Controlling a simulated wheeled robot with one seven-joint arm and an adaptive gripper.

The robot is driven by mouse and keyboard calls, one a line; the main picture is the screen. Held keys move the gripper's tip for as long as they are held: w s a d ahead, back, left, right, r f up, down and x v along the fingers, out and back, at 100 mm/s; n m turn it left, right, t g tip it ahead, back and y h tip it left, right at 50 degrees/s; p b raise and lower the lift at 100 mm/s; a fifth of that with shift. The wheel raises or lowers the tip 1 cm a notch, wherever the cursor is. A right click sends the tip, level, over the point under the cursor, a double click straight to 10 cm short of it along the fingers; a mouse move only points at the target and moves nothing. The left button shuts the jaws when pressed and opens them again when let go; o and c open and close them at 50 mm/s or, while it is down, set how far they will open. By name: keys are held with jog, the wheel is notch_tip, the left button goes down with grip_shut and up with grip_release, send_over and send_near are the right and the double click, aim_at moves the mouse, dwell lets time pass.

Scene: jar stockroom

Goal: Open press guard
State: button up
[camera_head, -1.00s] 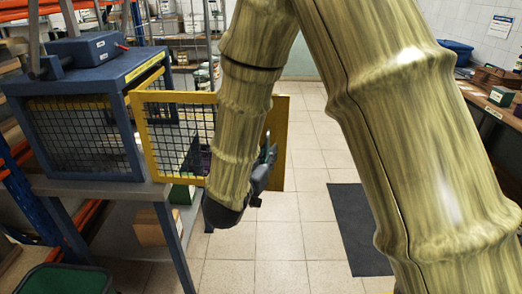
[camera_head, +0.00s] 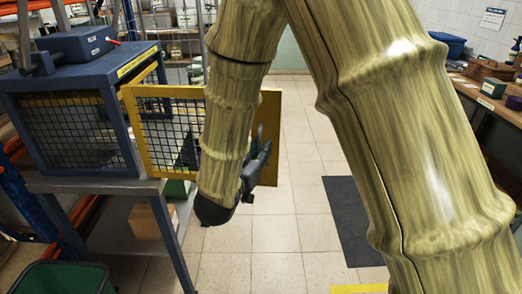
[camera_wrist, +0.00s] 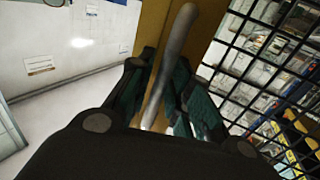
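The press guard (camera_head: 160,92) is a yellow-framed mesh door with a solid yellow strip along its far edge. It stands swung out to the right from the blue press cage (camera_head: 112,120), well open. My gripper (camera_head: 262,160) is at the guard's free right edge, partly hidden behind my arm. In the wrist view a grey bar handle (camera_wrist: 178,40) runs between the two dark green finger pads of my gripper (camera_wrist: 165,85). The fingers look closed around it, though firm contact is hard to see. The guard's mesh (camera_wrist: 262,60) shows on the right there.
The cage stands on a grey bench (camera_head: 90,185) with a cardboard box (camera_head: 150,218) below. A green bin (camera_head: 62,280) is at the lower left. A dark mat (camera_head: 350,220) lies on the tiled floor. A wooden counter (camera_head: 490,100) runs along the right.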

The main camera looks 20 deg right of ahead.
jog(key=v, duration=1.2)
jog(key=s+d+f+n+g+y+p, duration=0.2)
jog(key=d+f+n+y, duration=0.15)
jog(key=f, duration=0.95)
jog(key=s+d+f+n+g+y+p, duration=0.1)
jog(key=d+f+n+g+y+p, duration=0.3)
jog(key=f, duration=0.9)
jog(key=s+d+f+g+y, duration=0.1)
jog(key=s+f, duration=0.3)
jog(key=s, duration=0.4)
jog(key=s+d+f+g+y+p, duration=0.1)
jog(key=s+f+g+y, duration=0.1)
jog(key=s+f, duration=0.3)
jog(key=s+d+f+g+y+p, duration=0.1)
jog(key=s+f+g, duration=0.3)
jog(key=s, duration=0.9)
jog(key=shift+f+n+y, duration=0.35)
jog(key=shift+f+y, duration=0.1)
jog(key=shift+f, duration=0.05)
